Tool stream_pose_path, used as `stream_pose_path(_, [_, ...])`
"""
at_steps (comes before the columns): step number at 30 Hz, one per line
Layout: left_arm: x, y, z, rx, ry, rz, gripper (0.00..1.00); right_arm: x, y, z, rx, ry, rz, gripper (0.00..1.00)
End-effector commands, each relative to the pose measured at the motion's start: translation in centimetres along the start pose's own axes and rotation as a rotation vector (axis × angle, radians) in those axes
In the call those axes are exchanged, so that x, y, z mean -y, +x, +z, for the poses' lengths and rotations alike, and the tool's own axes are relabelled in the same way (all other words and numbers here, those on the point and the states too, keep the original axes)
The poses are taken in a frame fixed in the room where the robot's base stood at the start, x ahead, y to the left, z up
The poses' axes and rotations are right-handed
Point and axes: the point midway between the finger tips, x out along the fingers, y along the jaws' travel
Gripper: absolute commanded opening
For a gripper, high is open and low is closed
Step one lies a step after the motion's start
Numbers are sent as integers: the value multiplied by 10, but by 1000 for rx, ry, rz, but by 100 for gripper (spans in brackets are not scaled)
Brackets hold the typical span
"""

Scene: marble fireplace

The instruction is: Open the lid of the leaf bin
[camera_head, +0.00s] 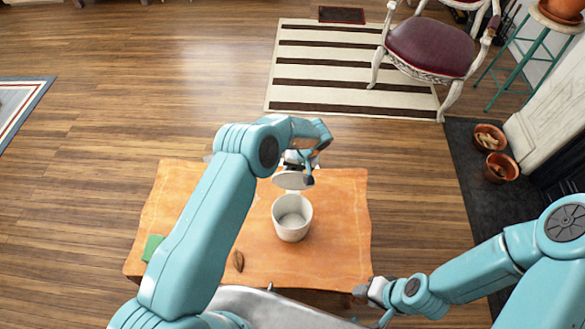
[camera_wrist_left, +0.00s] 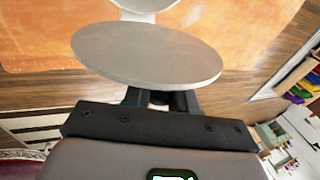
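The leaf bin (camera_head: 291,230) is a white, round, cup-like container standing upright on the orange table. Its top is open and its inside shows.
The orange table (camera_head: 335,262) has free room right of the bin. A brown leaf (camera_head: 238,261) lies left of the bin, near the front. A green object (camera_head: 152,247) at the left edge is partly behind my left arm. A red chair (camera_head: 432,47) stands far off.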

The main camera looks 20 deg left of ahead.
Motion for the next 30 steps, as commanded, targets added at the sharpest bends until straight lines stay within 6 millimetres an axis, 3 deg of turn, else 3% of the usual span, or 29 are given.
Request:
stream_pose_path(1, [-2, 5, 5, 11, 4, -1, 32, 0, 1, 0, 0, 0, 0, 43])
stream_pose_path(3, [-1, 5, 4, 10, 4, -1, 52, 0, 1, 0, 0, 0, 0, 43])
stream_pose_path(14, [-1, -4, 1, 2, 1, 0, 52, 0, 1, 0, 0, 0, 0, 43])
stream_pose_path(17, [-1, -18, 0, 1, 2, 0, 52, -1, 3, 0, 0, 0, 0, 43])
stream_pose_path(30, [-2, -128, 0, 3, 1, 2, 52, -3, 9, 0, 0, 0, 0, 43])
